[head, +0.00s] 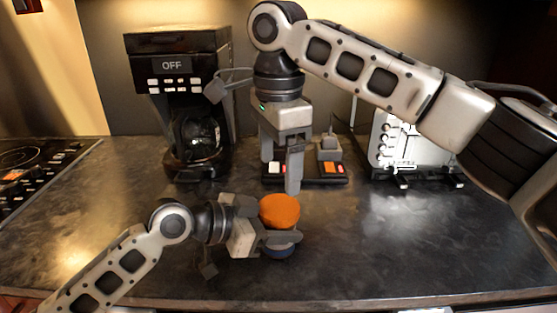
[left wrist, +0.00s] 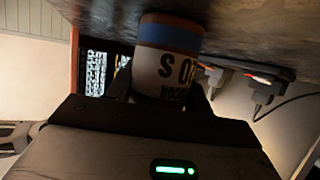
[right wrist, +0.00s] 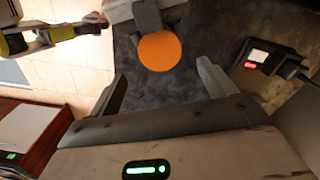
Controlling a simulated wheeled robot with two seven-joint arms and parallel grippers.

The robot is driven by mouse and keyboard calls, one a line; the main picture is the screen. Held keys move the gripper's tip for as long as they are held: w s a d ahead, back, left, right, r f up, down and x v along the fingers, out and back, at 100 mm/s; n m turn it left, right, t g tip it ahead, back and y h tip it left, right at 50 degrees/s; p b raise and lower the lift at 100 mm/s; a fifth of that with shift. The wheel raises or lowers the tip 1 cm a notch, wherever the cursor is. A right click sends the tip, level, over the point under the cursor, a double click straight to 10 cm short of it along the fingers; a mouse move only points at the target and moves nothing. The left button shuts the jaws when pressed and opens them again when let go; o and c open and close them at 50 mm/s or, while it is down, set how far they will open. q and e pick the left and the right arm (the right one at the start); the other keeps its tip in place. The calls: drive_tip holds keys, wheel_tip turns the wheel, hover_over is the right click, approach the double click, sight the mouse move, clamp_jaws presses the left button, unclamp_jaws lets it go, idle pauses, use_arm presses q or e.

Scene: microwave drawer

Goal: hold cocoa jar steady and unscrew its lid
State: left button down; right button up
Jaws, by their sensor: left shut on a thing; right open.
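The cocoa jar has an orange lid (head: 279,211) on top and a blue band near its base (head: 281,251). My left gripper (head: 270,237) is shut on the jar from the left side, in front of the coffee maker. In the left wrist view the jar (left wrist: 168,60) shows a white body with dark lettering between the fingers. My right gripper (head: 290,170) points down behind and above the jar, apart from the lid. In the right wrist view the lid (right wrist: 160,51) lies beyond the open, empty fingers (right wrist: 160,85) of that gripper.
A coffee maker (head: 180,60) stands at the back left, with a cooktop (head: 30,170) at the far left. A power strip (head: 325,180) with plugs lies behind the jar. A white toaster (head: 395,145) stands at the back right. The counter (head: 400,235) right of the jar is clear.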

sight(279, 206)
wheel_tip(279, 206, down, 8)
drive_tip(key=shift+r, duration=0.15)
idle(0.3)
drive_tip(key=c, duration=1)
drive_tip(key=shift+n, duration=1.7)
drive_tip(key=o, duration=1.1)
drive_tip(key=shift+c, duration=0.2)
